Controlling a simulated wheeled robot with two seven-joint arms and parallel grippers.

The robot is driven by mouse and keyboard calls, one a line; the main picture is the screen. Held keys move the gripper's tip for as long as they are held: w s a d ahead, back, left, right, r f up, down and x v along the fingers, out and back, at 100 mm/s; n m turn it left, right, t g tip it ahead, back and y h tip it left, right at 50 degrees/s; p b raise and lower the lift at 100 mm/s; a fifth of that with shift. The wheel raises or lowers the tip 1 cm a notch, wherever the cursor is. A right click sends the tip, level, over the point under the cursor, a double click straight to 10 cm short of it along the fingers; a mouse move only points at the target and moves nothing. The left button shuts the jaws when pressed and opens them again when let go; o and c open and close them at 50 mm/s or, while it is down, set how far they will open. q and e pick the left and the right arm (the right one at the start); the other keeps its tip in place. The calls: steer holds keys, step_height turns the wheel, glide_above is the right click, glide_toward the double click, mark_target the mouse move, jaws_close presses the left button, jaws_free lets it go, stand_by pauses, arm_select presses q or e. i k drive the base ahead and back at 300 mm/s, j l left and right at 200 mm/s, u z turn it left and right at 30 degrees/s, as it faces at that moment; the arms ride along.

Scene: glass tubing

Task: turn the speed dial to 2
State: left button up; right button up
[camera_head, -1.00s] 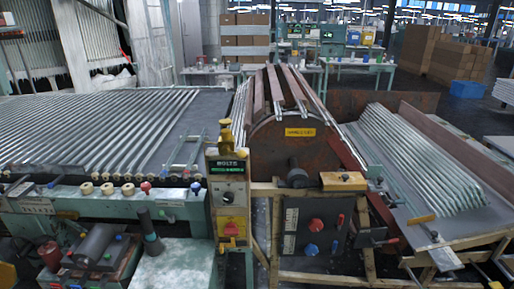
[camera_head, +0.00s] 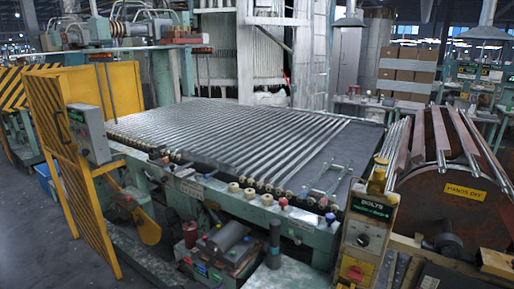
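A control box (camera_head: 364,240) with a lit green display labelled "BOLTS" stands at the lower right of the head view. It has a small dark knob (camera_head: 363,239) on its pale face and a red rotary switch (camera_head: 355,272) on a yellow plate below. A grey control box (camera_head: 88,133) with small buttons or knobs is mounted on the yellow guard at the left. I cannot tell which of these controls is the speed dial, and no scale numbers are legible. Neither of my grippers is in view.
A long conveyor bed (camera_head: 345,140) carries many glass tubes. A row of knobs and buttons runs along its green front edge. A rusty drum (camera_head: 452,215) with a yellow sign is at the right. The yellow guard (camera_head: 75,190) stands at left, with open floor (camera_head: 30,240) before it.

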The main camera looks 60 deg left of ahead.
mark_target(85, 152)
steer(key=u, duration=3.2)
steer(key=i+j+z, duration=0.2)
steer(key=i, duration=0.35)
steer(key=i+j+z, duration=0.2)
steer(key=i+j, duration=0.15)
steer(key=i, duration=0.2)
steer(key=i+j+z, duration=0.15)
steer(key=i+j, duration=0.25)
steer(key=i, duration=0.1)
